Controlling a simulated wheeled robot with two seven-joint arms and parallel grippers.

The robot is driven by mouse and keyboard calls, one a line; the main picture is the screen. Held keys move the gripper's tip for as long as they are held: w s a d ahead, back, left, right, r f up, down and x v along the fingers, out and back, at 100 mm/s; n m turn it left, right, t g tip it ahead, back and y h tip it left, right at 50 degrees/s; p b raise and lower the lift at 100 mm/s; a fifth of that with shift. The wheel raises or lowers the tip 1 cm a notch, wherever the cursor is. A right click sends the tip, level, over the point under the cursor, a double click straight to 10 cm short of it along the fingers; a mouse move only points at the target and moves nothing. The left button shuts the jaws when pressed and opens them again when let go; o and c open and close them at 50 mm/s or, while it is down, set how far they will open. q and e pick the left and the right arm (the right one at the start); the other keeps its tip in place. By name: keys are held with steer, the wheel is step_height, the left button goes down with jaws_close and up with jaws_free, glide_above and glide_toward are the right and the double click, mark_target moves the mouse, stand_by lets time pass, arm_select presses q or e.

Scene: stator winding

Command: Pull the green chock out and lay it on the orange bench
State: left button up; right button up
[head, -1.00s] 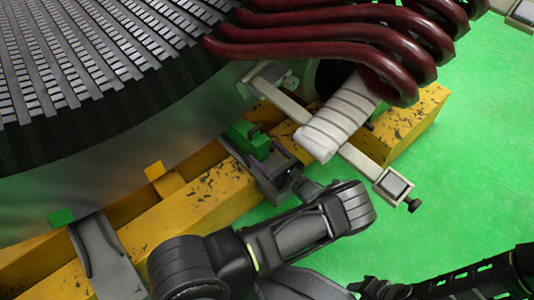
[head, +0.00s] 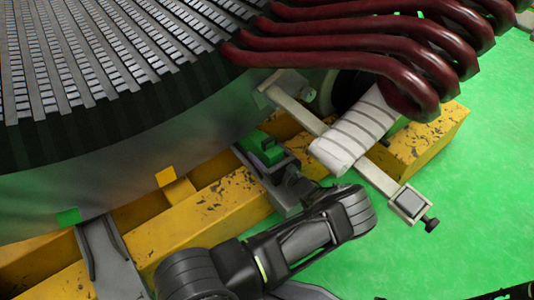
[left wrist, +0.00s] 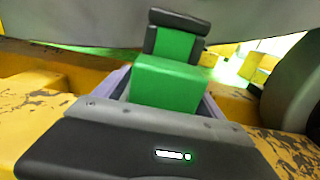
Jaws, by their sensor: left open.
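The green chock (head: 262,148) sits at the lower edge of the big grey drum, above the worn yellow beam. My left gripper (head: 270,165) is open at the chock's near side, its fingers pointing up at it. The gripper's black body (left wrist: 140,150) hides the chock's lower part. I cannot make out a separate orange bench.
The worn yellow beam (head: 215,208) runs under the drum (head: 110,180). A white wrapped bar (head: 358,130) and a metal clamp arm (head: 375,175) lie close to the right of my gripper, below dark red coils (head: 400,75). Green floor (head: 475,200) is clear at right.

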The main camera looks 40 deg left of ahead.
arm_select(q)
jaws_close()
stand_by(0.8)
